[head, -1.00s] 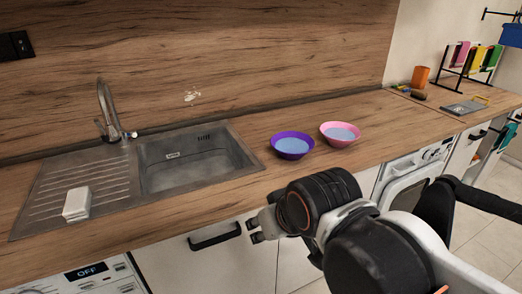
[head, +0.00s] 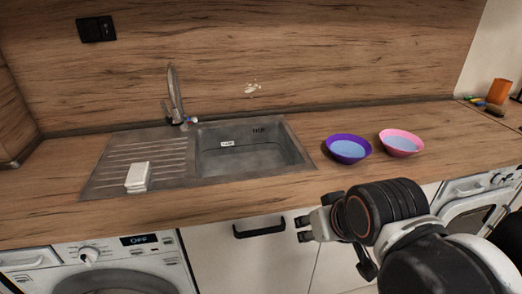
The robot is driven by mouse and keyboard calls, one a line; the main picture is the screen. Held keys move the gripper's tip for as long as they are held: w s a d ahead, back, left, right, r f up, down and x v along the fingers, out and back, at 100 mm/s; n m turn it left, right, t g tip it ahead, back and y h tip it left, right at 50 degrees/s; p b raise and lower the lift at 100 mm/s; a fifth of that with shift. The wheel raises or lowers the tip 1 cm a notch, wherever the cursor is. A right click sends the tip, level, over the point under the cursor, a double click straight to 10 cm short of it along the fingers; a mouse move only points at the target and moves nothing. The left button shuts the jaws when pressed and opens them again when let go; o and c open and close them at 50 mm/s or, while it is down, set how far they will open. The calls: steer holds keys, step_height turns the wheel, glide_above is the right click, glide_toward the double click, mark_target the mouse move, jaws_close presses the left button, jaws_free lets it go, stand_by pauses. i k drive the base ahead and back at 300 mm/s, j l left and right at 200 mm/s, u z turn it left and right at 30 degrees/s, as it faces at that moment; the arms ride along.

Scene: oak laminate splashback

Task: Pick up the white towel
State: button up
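The white towel (head: 137,176) is a small folded white block. It lies on the ribbed drainboard (head: 112,165) left of the sink bowl, near the counter's front edge. My gripper (head: 302,230) is at the right of the towel, in front of the counter's front edge and well apart from the towel. Its fingers point left and look spread with nothing between them. Part of the gripper is hidden by my own wrist.
A steel sink (head: 248,150) with a tap (head: 177,100) sits right of the drainboard. A purple bowl (head: 348,149) and a pink bowl (head: 401,143) stand further right. A washing machine (head: 95,262) is below the counter. Counter left of the drainboard is clear.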

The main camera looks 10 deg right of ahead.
mark_target(137, 181)
steer(key=i+j+z, duration=0.1)
steer(key=j, duration=0.5)
steer(key=i+j+z, duration=0.1)
steer(key=j, duration=0.45)
steer(key=i+j+z, duration=0.1)
steer(key=j, duration=0.5)
steer(key=i+j+z, duration=0.1)
steer(key=j, duration=0.5)
steer(key=i, duration=0.1)
